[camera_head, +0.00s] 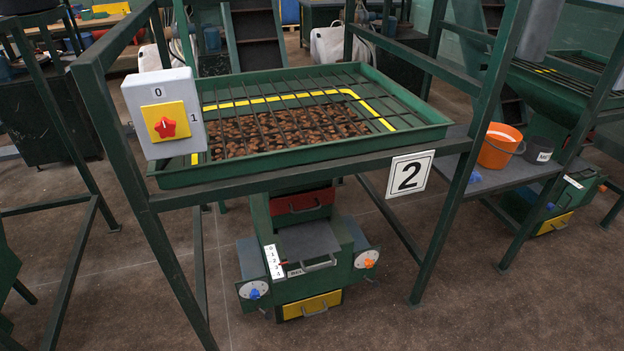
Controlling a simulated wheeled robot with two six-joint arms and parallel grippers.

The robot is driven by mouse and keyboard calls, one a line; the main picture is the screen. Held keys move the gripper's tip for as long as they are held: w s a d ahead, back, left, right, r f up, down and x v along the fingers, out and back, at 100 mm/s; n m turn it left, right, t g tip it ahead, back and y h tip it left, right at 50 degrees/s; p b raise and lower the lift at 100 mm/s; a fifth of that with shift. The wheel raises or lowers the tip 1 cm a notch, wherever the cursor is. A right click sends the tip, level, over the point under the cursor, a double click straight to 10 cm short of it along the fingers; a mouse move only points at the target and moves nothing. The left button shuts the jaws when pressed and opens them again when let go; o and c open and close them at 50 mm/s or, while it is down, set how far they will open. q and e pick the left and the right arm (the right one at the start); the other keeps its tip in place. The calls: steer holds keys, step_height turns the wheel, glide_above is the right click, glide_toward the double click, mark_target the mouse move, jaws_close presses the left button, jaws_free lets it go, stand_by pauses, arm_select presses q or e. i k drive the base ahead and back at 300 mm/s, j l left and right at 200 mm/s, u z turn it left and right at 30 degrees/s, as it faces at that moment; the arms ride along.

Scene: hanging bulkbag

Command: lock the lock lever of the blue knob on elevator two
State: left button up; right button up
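Elevator two is the green machine in the middle, marked by a white sign with a "2" (409,174) on its frame. The blue knob (254,293) sits on a round white dial at the lower left of the machine's base. The knob is small here, and I cannot make out its lock lever or the lever's position. An orange knob (369,263) sits on a similar white dial at the lower right of the base. Neither of my grippers is in view.
A grey switch box (164,113) with a red knob hangs on the upper left frame. A barred green hopper (300,165) holds brown pieces. An orange bucket (498,148) stands on a right-hand shelf. Dark frame legs flank the base. Brown floor (390,325) in front is clear.

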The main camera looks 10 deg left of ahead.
mark_target(268, 316)
steer(key=u, duration=0.85)
steer(key=l+u, duration=0.2)
steer(key=i+l, duration=0.05)
